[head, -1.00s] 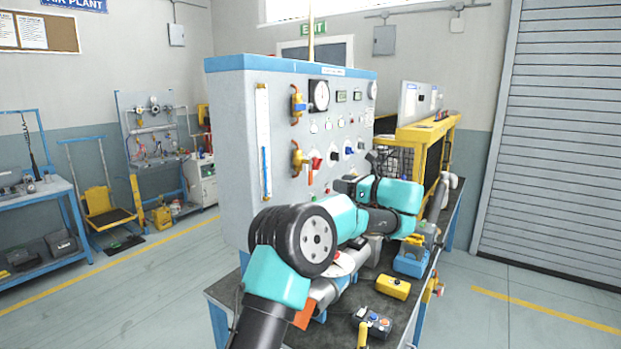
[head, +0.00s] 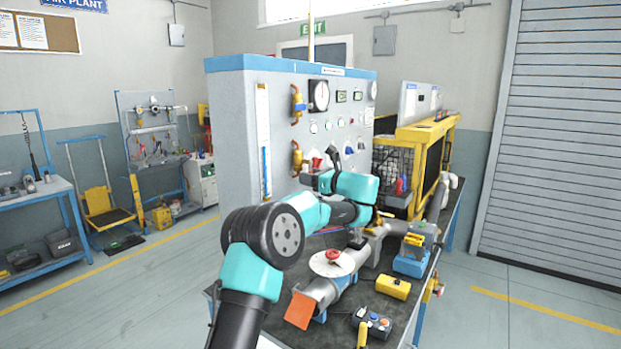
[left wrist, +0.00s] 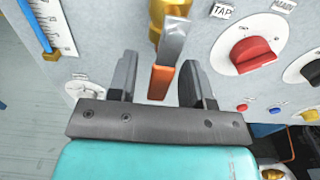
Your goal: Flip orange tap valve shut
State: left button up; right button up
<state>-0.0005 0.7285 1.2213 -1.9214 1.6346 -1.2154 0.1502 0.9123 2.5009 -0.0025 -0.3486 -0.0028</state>
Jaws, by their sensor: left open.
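The tap valve's lever, a flat metal bar with an orange grip (left wrist: 161,82), hangs down from a brass body (left wrist: 168,10) in the left wrist view. My left gripper (left wrist: 158,70) is open, with one finger on each side of the lever. I cannot tell whether either finger touches it. In the head view the brass valve body (head: 297,158) shows on the grey panel. My left gripper (head: 311,180) is just below it, small and partly hidden by my wrist, and the orange grip cannot be made out there. My right gripper is not in view.
A red knob (left wrist: 250,55) under a TAP label sits right of the lever, with a black knob (left wrist: 312,70) further right. A scale tube (left wrist: 42,25) is on the left.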

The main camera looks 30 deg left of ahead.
pick_arm(q)
grip_shut()
dwell(0.3)
jog(key=shift+s+a, duration=0.1)
